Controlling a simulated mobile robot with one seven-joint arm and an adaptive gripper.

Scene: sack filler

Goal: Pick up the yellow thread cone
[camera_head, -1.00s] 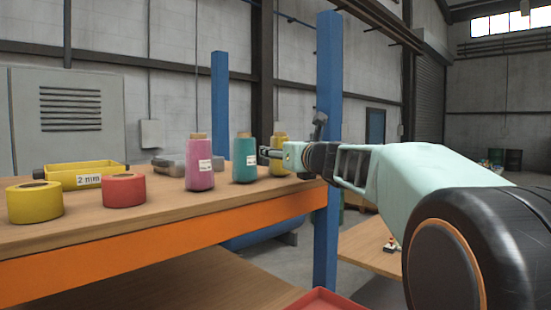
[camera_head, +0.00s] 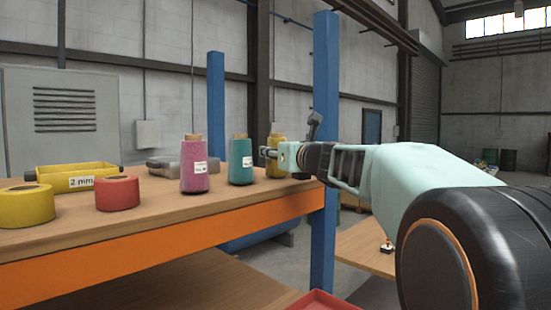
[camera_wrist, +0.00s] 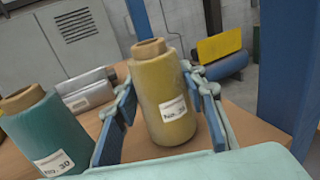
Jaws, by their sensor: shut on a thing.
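The yellow thread cone (camera_wrist: 165,98) stands upright between the blue finger pads of my gripper (camera_wrist: 165,118) in the wrist view, with its white label facing the camera. My gripper is shut on it. In the head view my gripper (camera_head: 268,153) reaches in from the right at the cone's mid-height, partly hiding the yellow cone (camera_head: 275,171). The cone appears to rest on the wooden bench (camera_head: 150,208); no gap shows under it.
A teal cone (camera_head: 240,162) stands close to the left, also in the wrist view (camera_wrist: 42,135). A pink cone (camera_head: 194,168), a red tape roll (camera_head: 118,195), a yellow roll (camera_head: 25,207) and a yellow bin (camera_head: 58,180) stand further left. A blue post (camera_head: 326,100) rises at the bench's right end.

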